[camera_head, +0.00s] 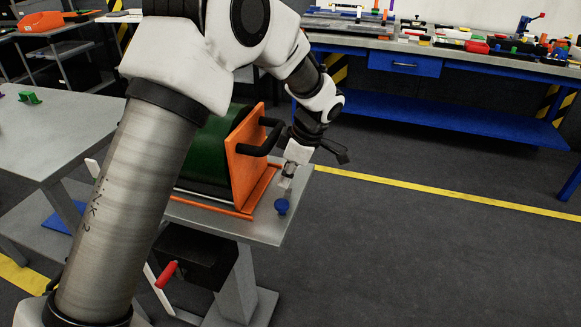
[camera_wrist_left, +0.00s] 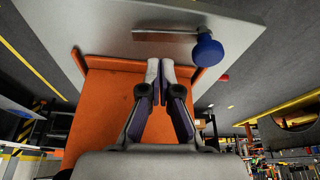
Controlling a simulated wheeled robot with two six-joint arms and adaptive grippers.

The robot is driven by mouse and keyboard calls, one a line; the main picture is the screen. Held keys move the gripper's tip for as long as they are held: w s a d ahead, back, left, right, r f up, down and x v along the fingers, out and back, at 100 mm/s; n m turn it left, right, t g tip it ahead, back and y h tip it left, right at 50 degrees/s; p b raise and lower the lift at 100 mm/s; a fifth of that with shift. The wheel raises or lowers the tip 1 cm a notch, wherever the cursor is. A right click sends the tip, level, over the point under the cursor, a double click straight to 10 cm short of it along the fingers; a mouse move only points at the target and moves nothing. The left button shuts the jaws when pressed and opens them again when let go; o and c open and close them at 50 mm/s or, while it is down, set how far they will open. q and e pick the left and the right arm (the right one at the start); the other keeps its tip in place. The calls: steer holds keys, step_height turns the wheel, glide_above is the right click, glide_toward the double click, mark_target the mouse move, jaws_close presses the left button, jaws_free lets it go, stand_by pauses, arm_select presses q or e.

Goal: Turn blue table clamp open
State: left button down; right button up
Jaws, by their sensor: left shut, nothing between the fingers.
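The blue table clamp shows as a round blue knob (camera_head: 282,206) at the front right corner of the small grey table. In the left wrist view the blue knob (camera_wrist_left: 209,50) sits at the end of a flat metal bar (camera_wrist_left: 165,37). My left gripper (camera_head: 287,182) is shut and empty, pointing down just above the knob in the head view. In the left wrist view its closed fingertips (camera_wrist_left: 160,68) are below the bar, left of the knob, with a visible gap to the knob. My right gripper is not in view.
An orange bracket (camera_head: 246,160) with a black handle (camera_head: 262,138) and a green roll (camera_head: 205,150) stand on the small table, left of my gripper. A red handle (camera_head: 166,275) sticks out below. A cluttered workbench (camera_head: 400,45) is behind. Floor on the right is clear.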

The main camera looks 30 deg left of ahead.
mark_target(275, 200)
arm_select(q)
steer(key=x, duration=0.3)
steer(key=shift+w+a+f, duration=0.1)
steer(key=shift+a+f, duration=0.1)
steer(key=shift+f, duration=0.15)
steer(key=shift+a+f, duration=0.1)
steer(key=shift+f, duration=0.4)
